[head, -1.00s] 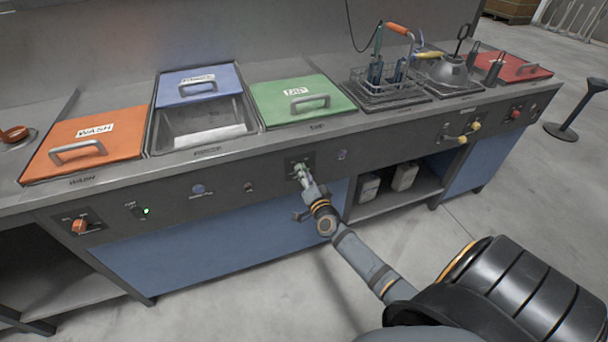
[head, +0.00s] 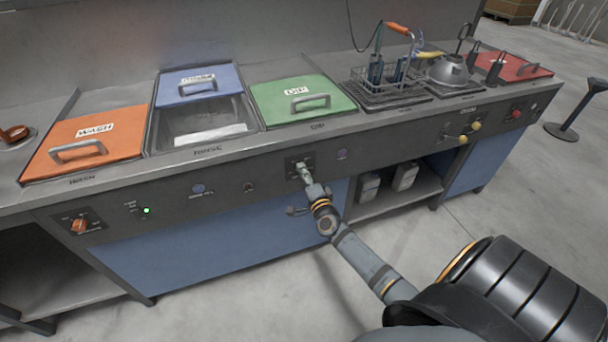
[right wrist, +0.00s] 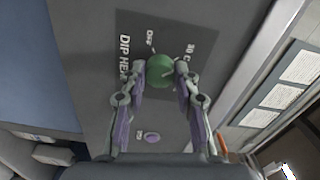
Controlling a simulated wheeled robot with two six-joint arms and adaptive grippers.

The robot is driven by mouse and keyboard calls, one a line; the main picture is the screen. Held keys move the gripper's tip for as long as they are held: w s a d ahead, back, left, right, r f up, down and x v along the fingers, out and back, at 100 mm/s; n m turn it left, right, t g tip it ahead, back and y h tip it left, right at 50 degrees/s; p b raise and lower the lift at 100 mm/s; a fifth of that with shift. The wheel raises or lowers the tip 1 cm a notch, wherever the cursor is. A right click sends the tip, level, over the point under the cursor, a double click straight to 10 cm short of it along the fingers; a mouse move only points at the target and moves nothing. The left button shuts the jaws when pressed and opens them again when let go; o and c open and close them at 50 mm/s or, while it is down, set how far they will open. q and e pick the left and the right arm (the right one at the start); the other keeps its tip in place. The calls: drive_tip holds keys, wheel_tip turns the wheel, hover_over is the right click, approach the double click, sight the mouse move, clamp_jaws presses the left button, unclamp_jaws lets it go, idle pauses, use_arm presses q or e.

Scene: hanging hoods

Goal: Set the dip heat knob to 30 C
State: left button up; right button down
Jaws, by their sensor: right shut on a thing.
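The dip heat knob (right wrist: 161,70) is a round green knob on a dark plate in the right wrist view. The plate carries "OFF", "30 C" and partly hidden "DIP HEAT" lettering. My right gripper (right wrist: 161,75) is shut on the knob, one finger on each side. A pale mark shows by the knob towards OFF and another towards 30 C; I cannot tell the exact setting. In the head view my right gripper (head: 305,176) reaches the front panel below the green DIP lid (head: 325,112) and mostly covers the knob. My left gripper is not in view.
A small purple button (right wrist: 152,137) sits beside the knob plate. Along the panel are an orange knob (head: 79,226), a green lamp (head: 146,210) and yellow handles (head: 475,126). A wire basket (head: 385,92) stands on the counter. The floor in front is clear.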

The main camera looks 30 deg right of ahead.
drive_tip(key=c, duration=1)
unclamp_jaws()
drive_tip(key=v, duration=1.2)
drive_tip(key=shift+f, duration=0.15)
